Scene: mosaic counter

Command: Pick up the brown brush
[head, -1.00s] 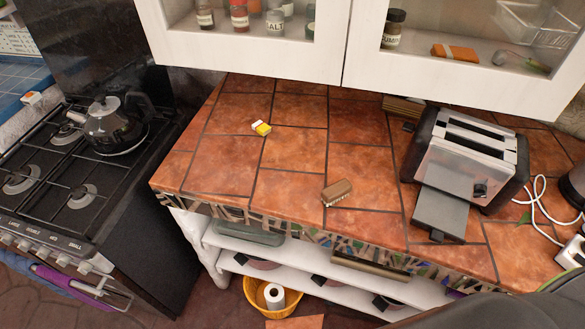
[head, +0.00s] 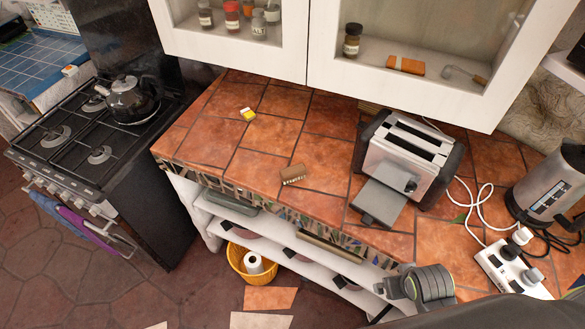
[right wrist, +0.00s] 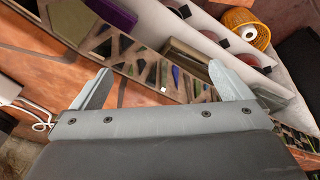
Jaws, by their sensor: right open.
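The brown brush (head: 293,174) lies on the tiled counter (head: 215,147), near its front edge and left of the toaster. Its pale bristles show along the lower side. My right arm shows at the lower right of the head view, in front of the counter and well apart from the brush. In the right wrist view my right gripper (right wrist: 160,72) is open and empty, with its two fingers spread in front of the mosaic counter edge. I cannot make out the brush in that view. My left gripper is not in view.
A toaster (head: 408,158) with a grey tray stands right of the brush. A power strip (head: 510,268), cables and an electric kettle (head: 550,185) crowd the right end. Cabinets overhang the back.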

